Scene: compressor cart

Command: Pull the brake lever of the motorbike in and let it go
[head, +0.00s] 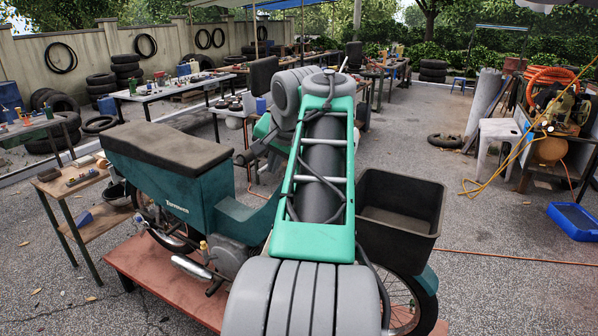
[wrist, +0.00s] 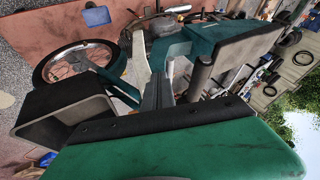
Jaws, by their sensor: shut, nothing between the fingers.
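The teal motorbike (head: 172,197) stands on a reddish platform in the head view, its dark seat at left and front wheel at right. My arm covers the middle of the bike and hides my gripper there. A dark handlebar grip (head: 246,157) shows left of my arm. In the wrist view the motorbike (wrist: 172,48) appears turned on its side. My gripper (wrist: 158,78) is shut and empty, its dark fingers close together. A grey-ended handlebar grip (wrist: 200,78) lies just right of the fingers, apart from them. I cannot clearly pick out the brake lever.
A black basket (head: 398,228) sits at the bike's front; it also shows in the wrist view (wrist: 60,115). A small bench (head: 72,185) stands at left. A compressor cart (head: 552,125) and blue tray (head: 574,220) stand at right. Open paving lies between basket and cart.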

